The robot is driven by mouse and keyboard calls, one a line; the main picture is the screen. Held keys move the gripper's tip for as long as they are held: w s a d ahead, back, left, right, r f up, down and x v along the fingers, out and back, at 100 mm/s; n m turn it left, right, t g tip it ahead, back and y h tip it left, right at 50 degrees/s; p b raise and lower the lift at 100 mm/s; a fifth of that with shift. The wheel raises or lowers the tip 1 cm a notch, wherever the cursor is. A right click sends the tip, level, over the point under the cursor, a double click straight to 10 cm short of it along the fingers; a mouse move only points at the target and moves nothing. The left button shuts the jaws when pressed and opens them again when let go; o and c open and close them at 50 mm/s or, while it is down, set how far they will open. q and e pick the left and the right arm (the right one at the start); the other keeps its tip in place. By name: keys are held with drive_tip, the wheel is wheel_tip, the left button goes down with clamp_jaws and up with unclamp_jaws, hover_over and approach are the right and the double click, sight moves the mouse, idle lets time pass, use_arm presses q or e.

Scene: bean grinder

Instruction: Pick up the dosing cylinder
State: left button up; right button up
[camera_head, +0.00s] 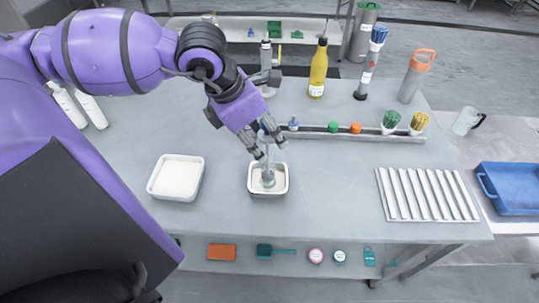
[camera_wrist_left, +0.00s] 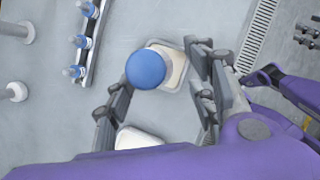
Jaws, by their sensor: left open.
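The dosing cylinder (camera_head: 268,178) appears to be the slim, pale upright piece standing in a small white tub (camera_head: 252,190) near the table's front edge. In the left wrist view a round blue top (camera_wrist_left: 147,69), seemingly its upper end, shows between the fingers and hides part of the tub (camera_wrist_left: 178,68). My left gripper (camera_head: 266,147) is open and points down above the tub, its fingers on either side of the cylinder's upper part. In the wrist view there is a gap between the blue top and the right finger. My right gripper is not in view.
A larger white tub (camera_head: 158,190) stands to the left. A rack (camera_head: 350,135) with small coloured caps and brushes is behind; a yellow bottle (camera_head: 318,72) and tall containers stand further back. A ribbed white tray (camera_head: 425,195) lies right. The table's front middle is clear.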

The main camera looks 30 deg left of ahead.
sight(268, 161)
use_arm(q)
drive_tip(key=x, duration=0.4)
drive_tip(key=shift+w+a+f, duration=0.2)
drive_tip(key=shift+w+f, duration=0.05)
drive_tip(key=shift+w, duration=0.15)
drive_tip(key=shift+s, duration=0.15)
drive_tip(key=shift+c, duration=0.4)
clamp_jaws()
